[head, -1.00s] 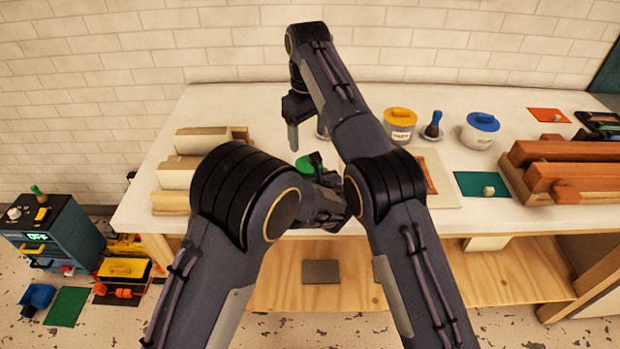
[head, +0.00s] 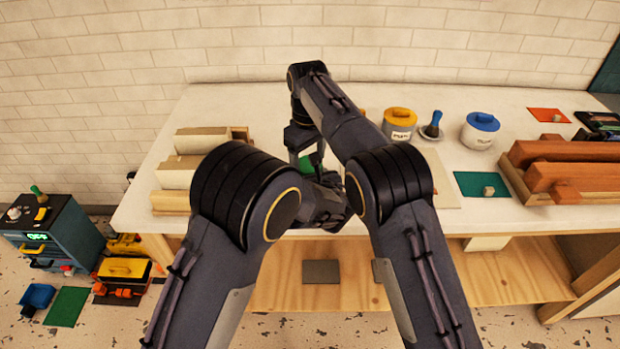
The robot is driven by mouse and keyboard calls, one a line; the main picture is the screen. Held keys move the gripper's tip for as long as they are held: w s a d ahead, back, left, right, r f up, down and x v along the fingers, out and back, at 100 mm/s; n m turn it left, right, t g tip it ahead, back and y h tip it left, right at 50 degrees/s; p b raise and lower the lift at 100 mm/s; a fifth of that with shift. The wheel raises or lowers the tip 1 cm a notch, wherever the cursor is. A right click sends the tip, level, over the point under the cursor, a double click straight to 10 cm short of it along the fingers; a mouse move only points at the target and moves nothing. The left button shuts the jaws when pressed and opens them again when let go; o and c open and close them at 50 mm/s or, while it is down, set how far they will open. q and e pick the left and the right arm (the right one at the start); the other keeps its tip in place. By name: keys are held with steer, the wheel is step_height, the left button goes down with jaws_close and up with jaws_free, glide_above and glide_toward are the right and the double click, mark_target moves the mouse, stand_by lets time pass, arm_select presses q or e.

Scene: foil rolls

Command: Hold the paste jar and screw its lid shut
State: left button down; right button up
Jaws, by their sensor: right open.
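A green lid (head: 308,163) shows in the head view near the front edge of the table, between my two arms. The jar body under it is hidden, so I cannot tell how the lid sits. My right gripper (head: 306,149) points down from above, open, with its fingers at the lid's sides. My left gripper (head: 328,198) is low beside the lid at the table's front edge. Its fingers are mostly hidden by my arms, so its hold on the jar cannot be made out.
A white jar with an orange lid (head: 399,122) and a blue-lidded pot (head: 480,130) stand to the right, with a blue-handled brush (head: 433,125) between them. Pale blocks (head: 180,172) lie left; reddish-brown blocks (head: 560,170) lie right. The table (head: 270,103) is clear at the back.

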steer(key=shift+f, duration=0.25)
steer(key=c, duration=0.8)
steer(key=m, duration=0.8)
steer(key=shift+m, duration=0.3)
steer(key=o, duration=1.1)
steer(key=shift+c, duration=0.2)
